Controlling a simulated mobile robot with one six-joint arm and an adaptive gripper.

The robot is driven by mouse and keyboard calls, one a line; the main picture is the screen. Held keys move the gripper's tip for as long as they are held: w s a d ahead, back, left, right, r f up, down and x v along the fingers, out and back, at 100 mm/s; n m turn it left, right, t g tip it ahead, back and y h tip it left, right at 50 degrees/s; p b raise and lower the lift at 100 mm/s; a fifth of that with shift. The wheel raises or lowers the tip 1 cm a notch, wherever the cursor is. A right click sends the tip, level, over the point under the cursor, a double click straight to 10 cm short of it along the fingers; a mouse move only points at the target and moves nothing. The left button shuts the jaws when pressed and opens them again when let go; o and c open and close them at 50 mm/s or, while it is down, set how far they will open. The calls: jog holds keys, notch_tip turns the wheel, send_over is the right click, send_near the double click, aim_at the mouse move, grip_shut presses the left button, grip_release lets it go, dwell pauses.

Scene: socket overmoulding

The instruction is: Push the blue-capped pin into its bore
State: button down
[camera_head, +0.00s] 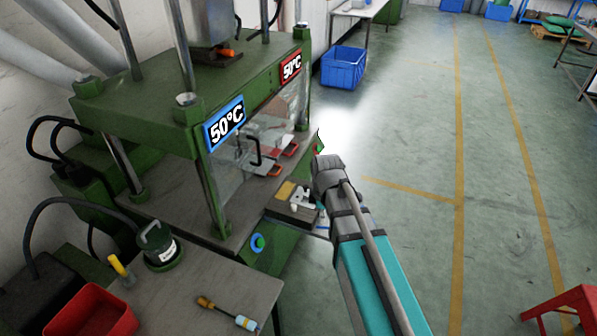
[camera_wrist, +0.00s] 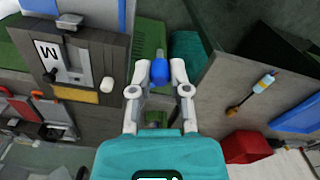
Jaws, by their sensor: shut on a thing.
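In the wrist view, my gripper (camera_wrist: 160,78) has its two pale fingers closed on the blue-capped pin. The blue cap of the pin (camera_wrist: 159,66) shows between the fingertips; its shank is not clearly visible. Left of the fingers is a dark grey fixture block (camera_wrist: 88,60) with a plate marked M and a small lever. A short white-capped peg (camera_wrist: 106,84) stands at its edge. I cannot clearly make out the bore. In the head view my forearm reaches to the press front, and the pin cannot be made out there.
The green press (camera_head: 245,70) with 50°C signs stands at left. A grey bench (camera_head: 190,290) holds a red bin (camera_head: 95,312), a green pot (camera_head: 158,245) and a blue-and-white-handled tool (camera_head: 228,313). A blue crate (camera_head: 343,68) stands on the floor behind.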

jog(key=shift+d, duration=0.2)
jog(key=shift+w+a, duration=0.1)
jog(key=shift+w, duration=0.3)
jog(key=w+a+n, duration=0.1)
jog(key=w+a, duration=0.3)
jog(key=w, duration=0.4)
jog(key=w+a+n, duration=0.1)
jog(key=w+a, duration=0.4)
jog(key=w, duration=0.4)
jog(key=shift+n, duration=0.3)
jog(key=shift+w+a+r, duration=0.1)
jog(key=shift+f+b, duration=4.2)
jog(key=shift+f, duration=0.1)
